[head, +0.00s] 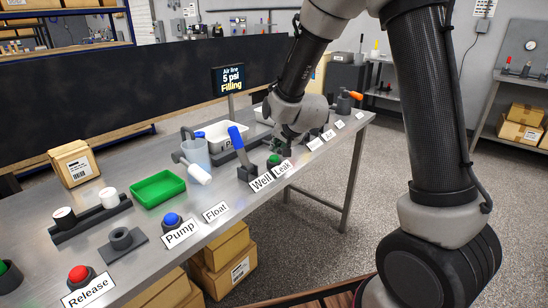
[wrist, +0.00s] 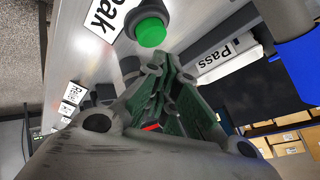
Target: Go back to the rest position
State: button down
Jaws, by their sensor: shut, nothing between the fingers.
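My gripper (head: 284,142) is over the metal table, beside the green button (head: 273,161) behind the "Leak" label (head: 282,169). In the wrist view my gripper (wrist: 165,75) is shut and empty, with its green-padded fingers together. The green button (wrist: 151,33) shows just beyond the fingertips there; I cannot tell whether they touch. My arm comes down from the top of the head view and hides part of the table behind it.
A white "Pass" tray (head: 222,136), a pitcher (head: 196,152) and a green tray (head: 158,189) are farther left.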

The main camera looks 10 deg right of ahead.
dwell(0.3)
jog(key=s+d+r+n+g, duration=0.1)
jog(key=s+d+r+n, duration=0.1)
jog(key=s+d+r, duration=0.35)
jog(key=s+d+r+n+g, duration=0.1)
jog(key=s+d+r, duration=0.2)
jog(key=s, duration=0.7)
jog(key=s+d+r+n+g+h, duration=0.1)
jog(key=s+d+r+n, duration=0.1)
jog(key=s, duration=0.8)
jog(key=s+d+r+n+g, duration=0.1)
jog(key=s+d+r, duration=0.3)
jog(key=s, duration=0.6)
jog(key=shift+d+r+n+g+h, duration=0.3)
jog(key=shift+d+n+g+h, duration=0.05)
jog(key=shift+n+g+h, duration=0.05)
